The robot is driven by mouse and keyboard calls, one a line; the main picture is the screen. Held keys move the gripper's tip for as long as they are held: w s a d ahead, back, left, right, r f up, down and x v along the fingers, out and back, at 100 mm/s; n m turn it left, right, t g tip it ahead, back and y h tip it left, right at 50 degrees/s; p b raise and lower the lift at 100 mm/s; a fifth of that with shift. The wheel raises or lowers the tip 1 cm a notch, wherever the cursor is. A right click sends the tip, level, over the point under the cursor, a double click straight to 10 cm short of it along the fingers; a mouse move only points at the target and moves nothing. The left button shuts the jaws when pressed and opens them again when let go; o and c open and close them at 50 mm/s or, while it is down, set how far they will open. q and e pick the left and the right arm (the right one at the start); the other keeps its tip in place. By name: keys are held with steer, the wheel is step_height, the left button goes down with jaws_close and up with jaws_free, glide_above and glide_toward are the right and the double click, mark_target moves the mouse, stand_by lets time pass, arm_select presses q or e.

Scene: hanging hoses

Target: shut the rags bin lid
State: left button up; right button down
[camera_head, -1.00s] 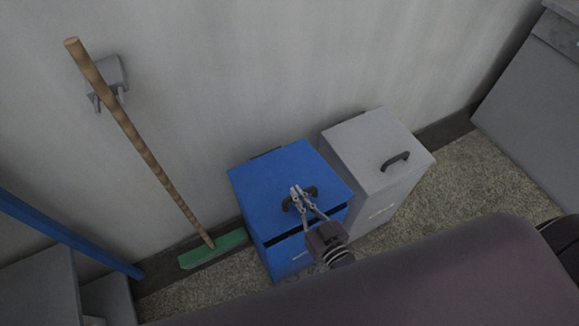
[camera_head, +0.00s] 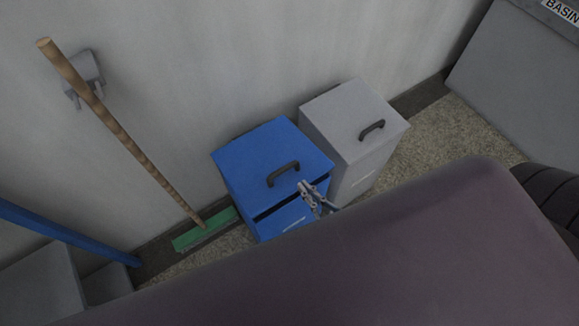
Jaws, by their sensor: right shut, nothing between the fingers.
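The blue bin (camera_head: 285,217) stands against the wall, its lid (camera_head: 250,157) on top with a dark handle (camera_head: 283,174). A dark gap shows along the front between lid and body, so the lid looks slightly raised there. The label on the front is too small to read, so I cannot tell from it whether this is the rags bin. My right gripper (camera_head: 304,186) is shut and empty at the lid's front right edge, clear of the handle. Part of the gripper is hidden behind my own arm. My left gripper is not in view.
A grey bin (camera_head: 345,110) with its lid down stands close at the right of the blue one. A green broom (camera_head: 203,232) leans on the wall at the left. A grey unit marked BASIN (camera_head: 515,75) is at the far right. Speckled floor (camera_head: 455,140) lies open between.

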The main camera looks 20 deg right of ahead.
steer(key=r, duration=0.2)
steer(key=p, duration=0.1)
glide_above(295, 190)
steer(key=w, duration=0.4)
step_height(295, 190, down, 3)
steer(key=shift+a+f, duration=0.25)
steer(key=shift+f, duration=0.35)
steer(key=shift+a+f, duration=0.25)
steer(key=shift+f, duration=0.3)
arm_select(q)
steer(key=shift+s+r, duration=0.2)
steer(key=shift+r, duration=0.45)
arm_select(e)
steer(key=shift+f, duration=0.95)
